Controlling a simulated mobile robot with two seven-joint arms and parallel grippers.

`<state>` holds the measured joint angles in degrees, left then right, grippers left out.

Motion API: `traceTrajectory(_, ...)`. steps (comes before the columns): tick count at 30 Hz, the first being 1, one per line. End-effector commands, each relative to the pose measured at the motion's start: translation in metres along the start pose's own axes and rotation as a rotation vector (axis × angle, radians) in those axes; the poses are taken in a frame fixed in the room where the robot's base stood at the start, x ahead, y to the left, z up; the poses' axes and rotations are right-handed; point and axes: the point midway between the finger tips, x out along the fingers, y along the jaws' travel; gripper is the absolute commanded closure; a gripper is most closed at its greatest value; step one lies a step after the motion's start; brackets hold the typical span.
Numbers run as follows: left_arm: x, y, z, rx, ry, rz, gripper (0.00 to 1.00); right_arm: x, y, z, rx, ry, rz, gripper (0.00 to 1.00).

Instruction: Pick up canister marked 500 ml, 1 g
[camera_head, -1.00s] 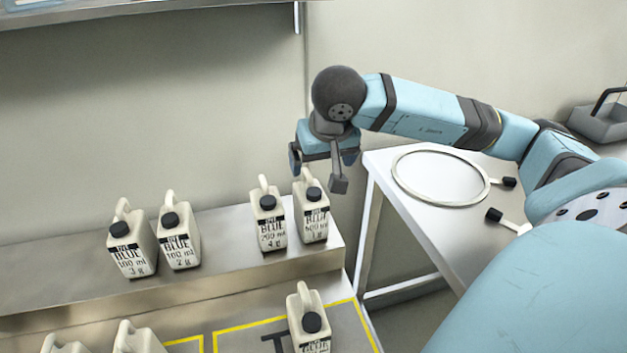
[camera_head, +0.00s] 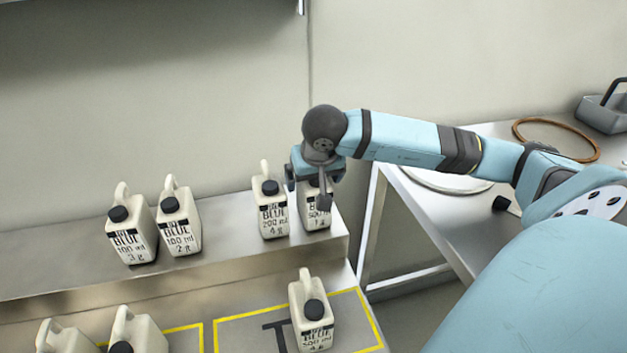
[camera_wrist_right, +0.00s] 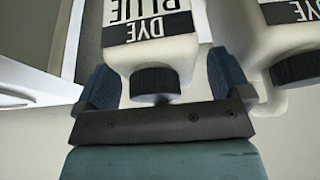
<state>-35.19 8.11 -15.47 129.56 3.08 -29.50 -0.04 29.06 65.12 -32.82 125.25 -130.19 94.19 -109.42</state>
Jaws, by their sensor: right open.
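The canister marked 500 ml, 1 g (camera_head: 317,213) is cream with a black cap and stands at the right end of the raised metal shelf. My right gripper (camera_head: 314,192) is over its top and hides the cap and handle in the head view. In the right wrist view, the open right gripper (camera_wrist_right: 165,92) has one finger on each side of the black cap of a canister (camera_wrist_right: 150,55) labelled DYE BLUE. The fingers do not appear closed on it. My left gripper is not in view.
The 200 ml, 4 g canister (camera_head: 272,213) stands close on the left. Two 100 ml canisters (camera_head: 178,222) are further left. Another canister (camera_head: 312,315) stands on the lower level, inside yellow lines. A side table (camera_head: 440,225) with rings is at the right.

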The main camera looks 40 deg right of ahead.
Motion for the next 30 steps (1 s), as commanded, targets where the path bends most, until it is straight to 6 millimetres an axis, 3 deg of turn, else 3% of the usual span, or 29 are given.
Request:
traceTrajectory(4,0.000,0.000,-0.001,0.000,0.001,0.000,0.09,-0.001,0.000,0.000,0.000,0.000,0.000,0.07)
traceTrajectory(15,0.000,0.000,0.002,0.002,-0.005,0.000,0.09,-0.001,0.000,0.000,0.000,0.000,0.000,0.91)
traceTrajectory(23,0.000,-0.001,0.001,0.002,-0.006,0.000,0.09,-0.004,0.000,-0.002,0.000,0.002,-0.001,0.91)
traceTrajectory(30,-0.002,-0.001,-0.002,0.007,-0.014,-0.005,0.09,-0.041,0.000,-0.018,0.001,0.006,-0.002,0.91)
